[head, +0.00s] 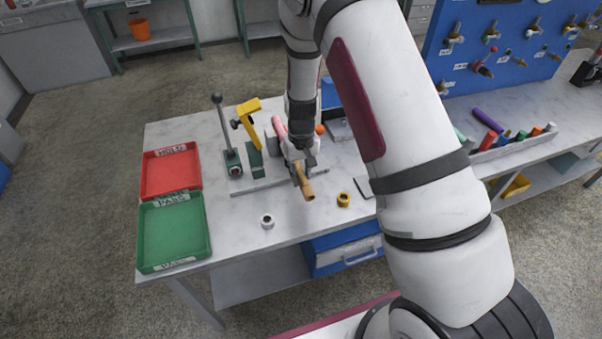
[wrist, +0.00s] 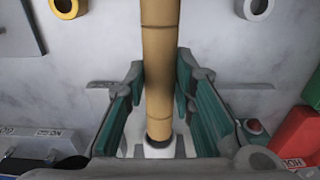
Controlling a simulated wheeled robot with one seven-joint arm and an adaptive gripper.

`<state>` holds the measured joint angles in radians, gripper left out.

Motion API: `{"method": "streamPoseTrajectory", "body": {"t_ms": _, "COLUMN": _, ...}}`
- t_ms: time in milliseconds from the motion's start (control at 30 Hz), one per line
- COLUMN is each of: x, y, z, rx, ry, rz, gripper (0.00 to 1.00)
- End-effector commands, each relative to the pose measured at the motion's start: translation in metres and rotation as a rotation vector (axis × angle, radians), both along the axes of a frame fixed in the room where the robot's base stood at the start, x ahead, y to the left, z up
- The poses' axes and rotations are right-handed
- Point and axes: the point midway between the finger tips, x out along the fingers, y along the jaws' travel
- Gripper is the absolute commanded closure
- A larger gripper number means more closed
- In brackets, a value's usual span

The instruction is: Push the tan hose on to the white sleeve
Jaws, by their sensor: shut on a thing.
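The tan hose (head: 304,184) sticks out towards the front of the bench from my gripper (head: 299,166). In the wrist view the hose (wrist: 160,55) runs down between the teal-padded fingers of my gripper (wrist: 161,80), which is shut on it. The hose's far end shows a dark rim. A white sleeve (wrist: 159,151) lies in line just beyond that rim; I cannot tell whether they touch or overlap. In the head view my arm and gripper hide this meeting place.
A loose white ring (head: 267,221) and a yellow ring (head: 343,200) lie on the bench near its front. Red (head: 171,174) and green (head: 174,232) trays are at the left end.

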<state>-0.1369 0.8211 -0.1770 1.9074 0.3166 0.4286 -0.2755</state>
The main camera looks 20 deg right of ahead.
Motion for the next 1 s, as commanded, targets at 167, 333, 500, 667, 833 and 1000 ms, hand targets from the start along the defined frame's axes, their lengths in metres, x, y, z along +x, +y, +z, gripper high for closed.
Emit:
{"method": "streamPoseTrajectory", "body": {"t_ms": 167, "x": 0.0042, "y": 0.0000, "z": -0.0003, "rx": 0.000, "ry": -0.001, "rz": 0.000, "gripper": 1.00}}
{"method": "streamPoseTrajectory", "body": {"t_ms": 333, "x": 0.0068, "y": 0.0001, "z": -0.0001, "rx": 0.000, "ry": -0.001, "rz": 0.000, "gripper": 1.00}}
{"method": "streamPoseTrajectory", "body": {"t_ms": 500, "x": 0.0069, "y": 0.0000, "z": 0.0003, "rx": 0.000, "ry": 0.000, "rz": 0.000, "gripper": 1.00}}
{"method": "streamPoseTrajectory", "body": {"t_ms": 667, "x": 0.0069, "y": -0.0001, "z": 0.0004, "rx": 0.001, "ry": 0.000, "rz": 0.000, "gripper": 1.00}}
{"method": "streamPoseTrajectory", "body": {"t_ms": 833, "x": 0.0068, "y": 0.0000, "z": 0.0004, "rx": 0.000, "ry": 0.000, "rz": 0.000, "gripper": 1.00}}
{"method": "streamPoseTrajectory", "body": {"t_ms": 1000, "x": 0.0068, "y": -0.0003, "z": 0.0002, "rx": 0.001, "ry": 0.000, "rz": -0.001, "gripper": 1.00}}
